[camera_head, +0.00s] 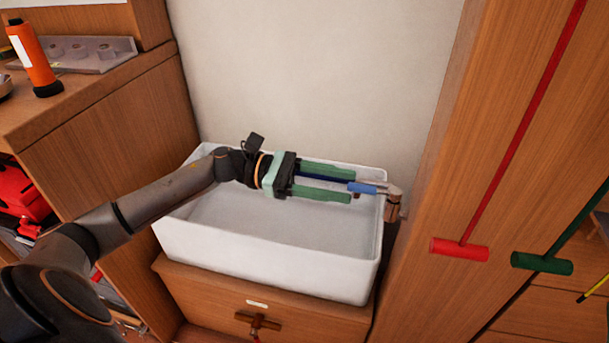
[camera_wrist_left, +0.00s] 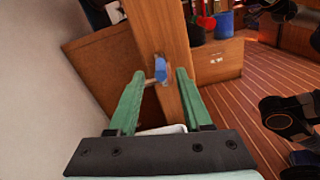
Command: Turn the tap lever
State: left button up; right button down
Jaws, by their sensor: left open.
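The tap (camera_head: 393,205) is a brownish metal fitting at the right end of the white sink (camera_head: 265,262). Its lever has a blue grip (camera_head: 367,188) pointing left. My left gripper (camera_head: 350,186), with green fingers, reaches over the sink from the left. It is open, and the blue grip's left end lies at or between its fingertips. In the left wrist view, the blue grip (camera_wrist_left: 160,66) shows between the two fingertips (camera_wrist_left: 160,74), with a gap on both sides. Contact cannot be made out. My right gripper is not in view.
The sink stands on a wooden cabinet with a drawer handle (camera_head: 257,321). A tall wooden panel (camera_head: 440,165) rises close right of the tap, with red (camera_head: 460,249) and green (camera_head: 542,263) T-shaped handles. An orange bottle (camera_head: 34,58) stands on the left counter.

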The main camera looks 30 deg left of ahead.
pick_arm(q)
jog(key=v, duration=0.8)
jog(key=shift+a, duration=0.2)
jog(key=shift+s+d, duration=0.1)
